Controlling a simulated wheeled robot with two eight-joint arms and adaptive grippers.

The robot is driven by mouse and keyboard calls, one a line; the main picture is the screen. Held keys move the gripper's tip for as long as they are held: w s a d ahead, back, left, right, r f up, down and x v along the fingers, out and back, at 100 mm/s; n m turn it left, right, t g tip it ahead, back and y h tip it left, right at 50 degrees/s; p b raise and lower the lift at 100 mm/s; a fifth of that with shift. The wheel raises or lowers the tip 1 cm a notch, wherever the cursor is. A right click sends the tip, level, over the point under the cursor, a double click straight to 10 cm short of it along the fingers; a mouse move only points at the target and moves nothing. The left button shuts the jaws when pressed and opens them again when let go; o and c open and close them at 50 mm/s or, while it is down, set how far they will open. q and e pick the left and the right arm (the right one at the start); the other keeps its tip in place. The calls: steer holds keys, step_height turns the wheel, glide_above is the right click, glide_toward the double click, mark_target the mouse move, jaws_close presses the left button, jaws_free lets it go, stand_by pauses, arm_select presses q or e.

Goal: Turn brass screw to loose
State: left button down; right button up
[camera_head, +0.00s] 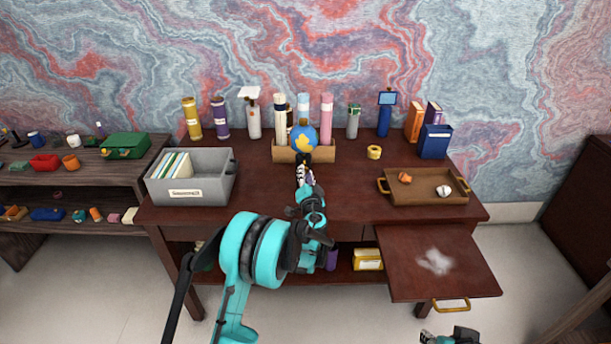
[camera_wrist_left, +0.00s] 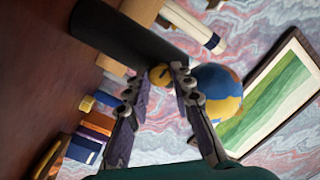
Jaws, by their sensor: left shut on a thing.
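The brass screw (camera_wrist_left: 160,75) shows as a small round yellow knob between my left fingertips in the left wrist view. It sits at the end of a dark stand (camera_wrist_left: 125,38), beside a blue and yellow globe (camera_wrist_left: 219,92). In the head view the globe (camera_head: 302,139) stands at the middle of the desk, and the screw is hidden behind my gripper. My left gripper (camera_head: 303,170) reaches in just in front of the globe, and it also shows in the left wrist view (camera_wrist_left: 159,82), shut on the screw. My right gripper (camera_head: 453,337) is only partly visible at the bottom edge.
A wooden box (camera_head: 325,151) with rolled tubes stands behind the globe. A grey file bin (camera_head: 207,190) is at left, a brown tray (camera_head: 408,196) with two small objects at right. A yellow tape roll (camera_head: 374,152) lies between. The pulled-out board (camera_head: 465,279) juts forward at right.

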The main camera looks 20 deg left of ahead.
stand_by(0.3)
arm_select(q)
steer(key=c, duration=1.3)
jaws_free()
steer(key=v, duration=1.2)
steer(key=shift+f, duration=0.1)
